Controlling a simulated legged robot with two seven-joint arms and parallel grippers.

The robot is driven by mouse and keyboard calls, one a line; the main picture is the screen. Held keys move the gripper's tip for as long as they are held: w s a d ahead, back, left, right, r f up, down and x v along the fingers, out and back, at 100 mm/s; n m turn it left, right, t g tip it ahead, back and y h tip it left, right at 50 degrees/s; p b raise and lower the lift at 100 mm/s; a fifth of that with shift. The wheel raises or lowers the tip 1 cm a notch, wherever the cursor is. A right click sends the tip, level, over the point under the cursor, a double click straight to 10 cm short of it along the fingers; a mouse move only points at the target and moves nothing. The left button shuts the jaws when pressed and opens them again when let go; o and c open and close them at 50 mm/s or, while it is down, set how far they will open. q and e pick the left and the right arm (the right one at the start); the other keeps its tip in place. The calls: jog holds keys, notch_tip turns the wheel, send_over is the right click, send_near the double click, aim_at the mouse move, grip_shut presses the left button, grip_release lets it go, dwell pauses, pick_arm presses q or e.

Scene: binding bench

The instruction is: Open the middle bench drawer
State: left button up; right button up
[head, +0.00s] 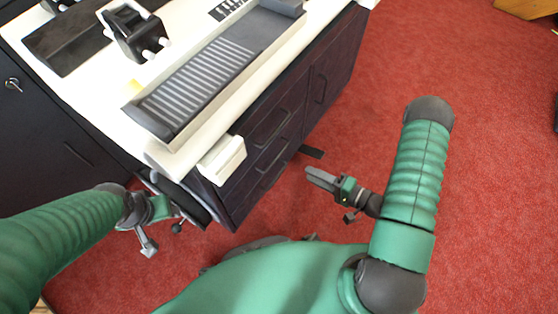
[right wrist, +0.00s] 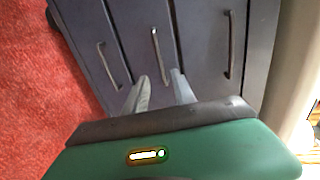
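The middle bench drawer (head: 270,157) is the centre one of three stacked dark fronts under the bench top. In the right wrist view, the middle drawer (right wrist: 142,28) looks flush with its neighbours, and its silver bar handle (right wrist: 157,57) lies ahead of the gap between my right fingers. My right gripper (right wrist: 160,78) is open and empty, with the fingertips just short of the handle; contact is not visible. In the head view, my right gripper (head: 311,176) is out in front of the drawers. My left gripper (head: 149,246) hangs left of the drawers; its fingers are unclear.
The upper drawer (right wrist: 205,25) and lower drawer (right wrist: 92,25) lie either side of the middle one. A white block (head: 222,160) sticks out at the bench edge. A ridged dark tray (head: 190,95) lies on the bench top. Red carpet (head: 480,150) to the right is clear.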

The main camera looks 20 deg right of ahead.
jog(key=b+x, duration=0.5)
jog(key=x, duration=0.8)
jog(key=shift+d, duration=0.15)
grip_shut()
jog(key=shift+f, duration=0.15)
dwell(0.5)
